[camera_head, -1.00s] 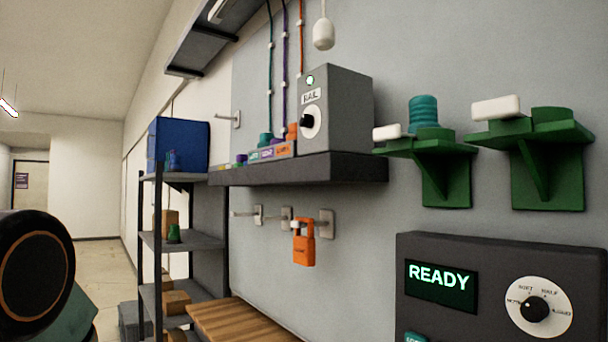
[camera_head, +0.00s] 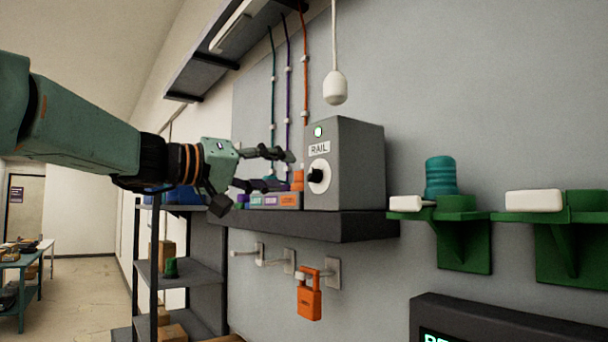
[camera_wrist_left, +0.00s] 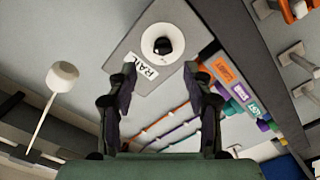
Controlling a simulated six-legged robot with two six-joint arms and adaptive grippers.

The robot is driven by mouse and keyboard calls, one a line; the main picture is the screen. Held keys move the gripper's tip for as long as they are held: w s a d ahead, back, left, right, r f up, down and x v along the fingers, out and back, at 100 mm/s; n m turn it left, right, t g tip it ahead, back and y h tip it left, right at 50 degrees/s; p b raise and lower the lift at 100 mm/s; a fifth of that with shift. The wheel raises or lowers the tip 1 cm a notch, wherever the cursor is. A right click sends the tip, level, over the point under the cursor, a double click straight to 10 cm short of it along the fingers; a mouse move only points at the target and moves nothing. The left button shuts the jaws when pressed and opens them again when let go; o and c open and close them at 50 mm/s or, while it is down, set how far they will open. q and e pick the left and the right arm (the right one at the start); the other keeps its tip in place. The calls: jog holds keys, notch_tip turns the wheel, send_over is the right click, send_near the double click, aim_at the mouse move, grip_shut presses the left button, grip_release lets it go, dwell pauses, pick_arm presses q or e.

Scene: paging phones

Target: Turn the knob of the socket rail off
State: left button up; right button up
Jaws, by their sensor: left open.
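The socket rail is a grey box (camera_head: 358,165) labelled RAIL on a dark shelf, with a lit green lamp (camera_head: 318,132) on its front. Its knob (camera_head: 316,176) is black on a white round dial, and it also shows in the left wrist view (camera_wrist_left: 163,46), beyond the fingers. My left gripper (camera_head: 285,170) is open and empty, just left of the box and apart from the knob. In the left wrist view its two fingers (camera_wrist_left: 160,80) stand on either side below the dial. My right gripper is not in view.
The dark shelf (camera_head: 330,228) also holds several coloured plugs and labelled blocks (camera_head: 270,201) behind the gripper. An orange padlock (camera_head: 310,297) hangs on a hook below. A white pull (camera_head: 335,87) hangs above the box. Green brackets (camera_head: 462,245) stick out at right.

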aim_at(309, 177)
pick_arm(q)
jog(key=p+x, duration=0.2)
jog(key=x, duration=0.3)
jog(key=shift+w+d+f, duration=0.1)
jog(key=shift+w+f, duration=0.05)
jog(key=shift+w, duration=0.15)
jog(key=shift+w+d, duration=0.15)
jog(key=shift+d, duration=0.2)
jog(key=shift+d+p, duration=0.25)
jog(key=shift+p, duration=0.3)
jog(key=shift+w+d+f, duration=0.15)
jog(key=shift+w+d, duration=0.2)
jog(key=shift+w, duration=0.25)
jog(key=shift+c, duration=0.6)
jog(key=shift+s+a, duration=0.2)
jog(key=shift+s, duration=0.15)
jog(key=c, duration=0.5)
grip_shut()
jog(key=shift+r, duration=0.25)
